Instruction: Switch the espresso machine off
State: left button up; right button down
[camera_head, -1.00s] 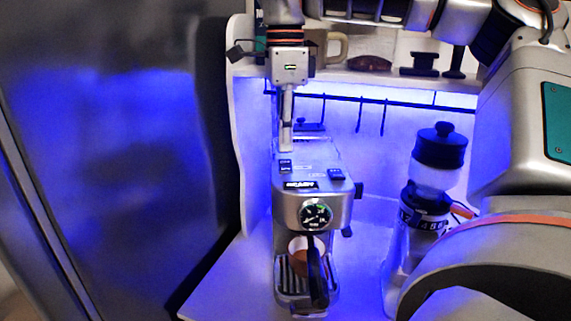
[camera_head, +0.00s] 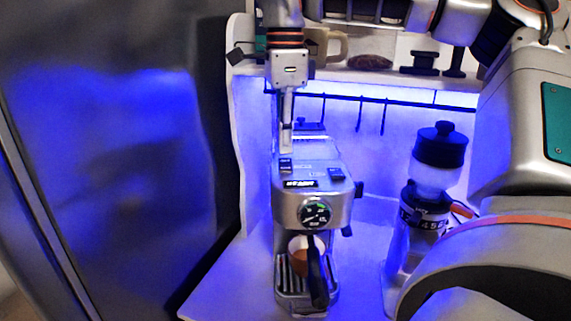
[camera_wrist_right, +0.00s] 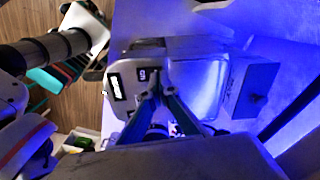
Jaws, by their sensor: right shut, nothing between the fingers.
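The silver espresso machine (camera_head: 313,206) stands upright on the white counter, with a round gauge on its front and small dark switches on its top. One dark switch (camera_head: 337,174) is at the top right, and another (camera_head: 285,164) is at the top left. My right gripper (camera_head: 286,152) comes down from above, fingers shut and empty, with its tips at the top-left switch. In the right wrist view the fingertips (camera_wrist_right: 156,78) meet beside a dark switch (camera_wrist_right: 148,74). I cannot tell whether they touch it or which way it is set. My left gripper is not in view.
A brown cup (camera_head: 299,256) sits under the machine's spout, behind the dark portafilter handle (camera_head: 316,273). A grinder with a black lid (camera_head: 440,146) stands to the right. A shelf (camera_head: 390,78) with a mug and tools is above. A dark panel (camera_head: 110,150) fills the left.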

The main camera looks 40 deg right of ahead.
aim_at(285, 159)
jog(key=shift+f+b, duration=0.4)
jog(key=shift+f, duration=0.4)
dwell(0.4)
notch_tip(285, 159, up, 3)
jog(key=p, duration=0.3)
jog(key=shift+f, duration=0.1)
jog(key=shift+r, duration=2.1)
